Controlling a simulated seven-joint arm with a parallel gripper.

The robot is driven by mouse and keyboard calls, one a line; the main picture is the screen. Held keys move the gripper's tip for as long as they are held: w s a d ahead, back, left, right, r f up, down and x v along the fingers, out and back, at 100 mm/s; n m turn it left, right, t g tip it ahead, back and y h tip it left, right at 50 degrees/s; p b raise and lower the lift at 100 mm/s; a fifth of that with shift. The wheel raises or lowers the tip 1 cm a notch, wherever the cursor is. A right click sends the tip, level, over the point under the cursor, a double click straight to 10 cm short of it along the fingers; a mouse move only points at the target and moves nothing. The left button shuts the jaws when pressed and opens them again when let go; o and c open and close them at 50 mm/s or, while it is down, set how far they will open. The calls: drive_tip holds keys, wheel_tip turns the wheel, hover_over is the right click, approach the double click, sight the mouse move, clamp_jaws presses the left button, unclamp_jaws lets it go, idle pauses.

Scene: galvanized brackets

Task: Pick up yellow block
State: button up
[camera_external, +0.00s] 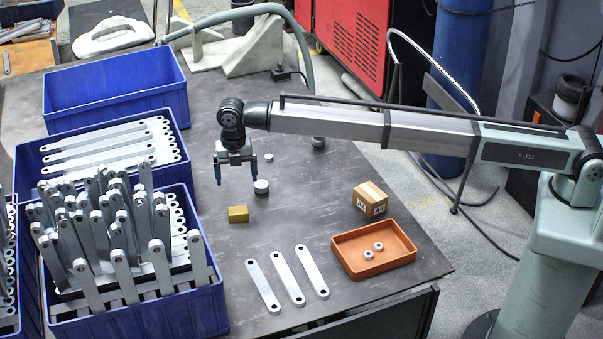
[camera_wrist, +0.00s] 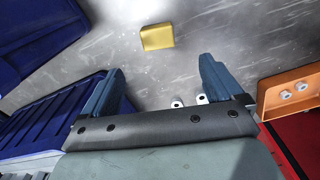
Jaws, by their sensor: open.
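The yellow block (camera_external: 238,214) lies on the dark metal table (camera_external: 330,210), in front of the blue bins' right side. In the wrist view the yellow block (camera_wrist: 157,36) is at the top middle, beyond the fingertips. My gripper (camera_external: 236,174) is above the table, behind and above the block in the external view, its fingers pointing down. In the wrist view my gripper (camera_wrist: 158,85) has its two blue fingers wide apart with nothing between them. It is not touching the block.
Blue bins (camera_external: 120,70) with galvanized brackets stand at the left. A round metal piece (camera_external: 261,187) is close to my gripper. Loose brackets (camera_external: 287,277), an orange tray (camera_external: 345,260) holding two nuts, and a cardboard box (camera_external: 370,199) lie to the right. The table between them is clear.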

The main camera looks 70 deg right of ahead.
sight(238, 210)
wheel_tip(238, 210, down, 8)
drive_tip(key=shift+f, duration=0.2)
drive_tip(key=shift+w+a+f, duration=0.1)
drive_tip(key=shift+f, duration=1.2)
drive_tip(key=shift+w+f, duration=0.1)
drive_tip(key=shift+f, duration=1.15)
drive_tip(key=c, duration=1.1)
drive_tip(key=shift+c, duration=0.2)
